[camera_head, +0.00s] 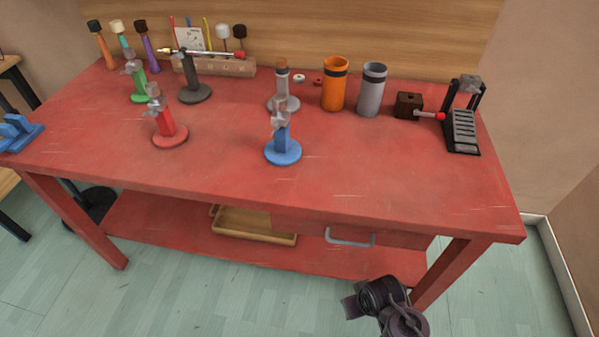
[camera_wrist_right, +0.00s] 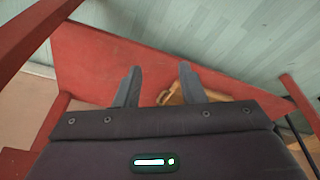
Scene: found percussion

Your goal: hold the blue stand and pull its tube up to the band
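The blue stand (camera_head: 283,151) stands upright near the front middle of the red table. It has a round blue base, a blue post and a grey clamp-like top (camera_head: 280,113). I cannot make out a separate tube or band on it. My right gripper (camera_wrist_right: 158,82) is open and empty in the right wrist view, its two fingers apart over the lower shelf area. In the head view my right arm (camera_head: 388,305) is low in front of the table, well away from the blue stand. My left gripper is not in view.
A red stand (camera_head: 170,136), a green stand (camera_head: 139,93) and a grey stand (camera_head: 284,103) are nearby. Orange (camera_head: 334,88) and grey (camera_head: 371,92) cylinders stand behind right. The red tabletop (camera_head: 380,170) is clear in front. A drawer handle (camera_head: 350,238) juts out below.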

